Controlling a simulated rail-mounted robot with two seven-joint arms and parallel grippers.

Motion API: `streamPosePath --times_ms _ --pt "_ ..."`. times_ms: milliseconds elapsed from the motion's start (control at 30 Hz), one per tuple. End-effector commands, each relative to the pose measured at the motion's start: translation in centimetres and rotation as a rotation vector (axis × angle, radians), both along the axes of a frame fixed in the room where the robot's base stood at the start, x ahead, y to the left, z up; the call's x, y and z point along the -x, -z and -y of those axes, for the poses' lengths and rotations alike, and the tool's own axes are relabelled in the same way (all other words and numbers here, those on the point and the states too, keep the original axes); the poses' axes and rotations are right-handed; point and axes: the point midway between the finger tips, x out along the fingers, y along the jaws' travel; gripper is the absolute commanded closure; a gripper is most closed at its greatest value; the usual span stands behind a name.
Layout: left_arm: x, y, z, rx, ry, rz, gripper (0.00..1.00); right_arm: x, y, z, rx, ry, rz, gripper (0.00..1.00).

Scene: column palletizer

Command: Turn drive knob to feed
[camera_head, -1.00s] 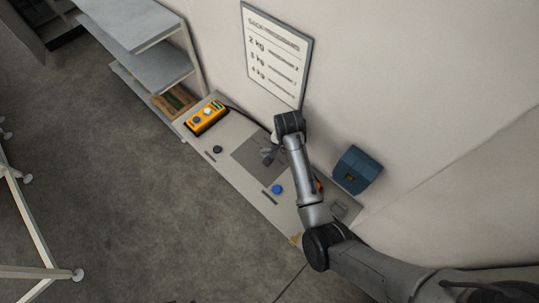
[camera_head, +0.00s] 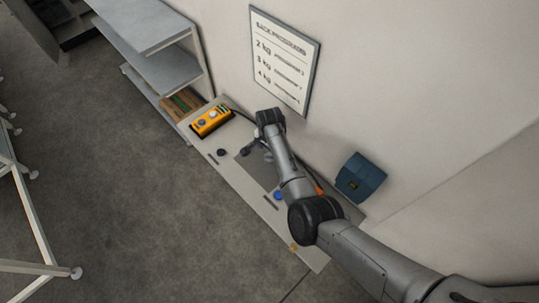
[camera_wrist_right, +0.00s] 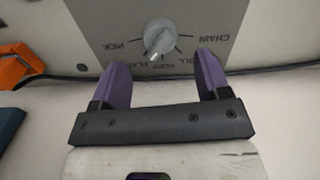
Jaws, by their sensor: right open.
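The drive knob (camera_wrist_right: 159,38) is a light grey round knob on a grey panel (camera_wrist_right: 220,15) in the right wrist view. Labels ring it upside down; CHAIN is at the right, and some near its lower side are hard to read. The knob's narrow end points down toward those labels. My right gripper (camera_wrist_right: 162,64) is open, with purple fingers spread below the knob, apart from it and empty between them. In the head view my right gripper (camera_head: 251,149) is small, over the bench (camera_head: 235,180). My left gripper is not in view.
A yellow-orange control box (camera_head: 212,120) and a black knob (camera_head: 222,152) are on the bench, left of my gripper. A blue knob (camera_head: 278,195) is beside my arm. A blue wall box (camera_head: 360,178), a sign (camera_head: 284,60) and grey shelves (camera_head: 165,65) stand around.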

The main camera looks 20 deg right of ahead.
Motion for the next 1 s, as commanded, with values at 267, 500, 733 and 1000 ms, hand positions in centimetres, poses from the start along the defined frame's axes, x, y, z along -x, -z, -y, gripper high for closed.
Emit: streamPosePath --times_ms 267,500,733,1000 --pt "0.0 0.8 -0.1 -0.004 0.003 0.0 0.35 0.0 3.9 0.1 0.001 -0.001 0.0 0.31" --pt "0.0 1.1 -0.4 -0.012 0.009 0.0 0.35 0.0 5.1 0.0 0.0 0.0 0.001 0.31" --pt "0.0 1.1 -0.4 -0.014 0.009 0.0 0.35 0.0 5.2 0.0 0.0 0.0 0.001 0.31" --pt "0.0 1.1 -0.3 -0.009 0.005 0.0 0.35 0.0 5.2 0.0 0.0 0.0 0.001 0.46"
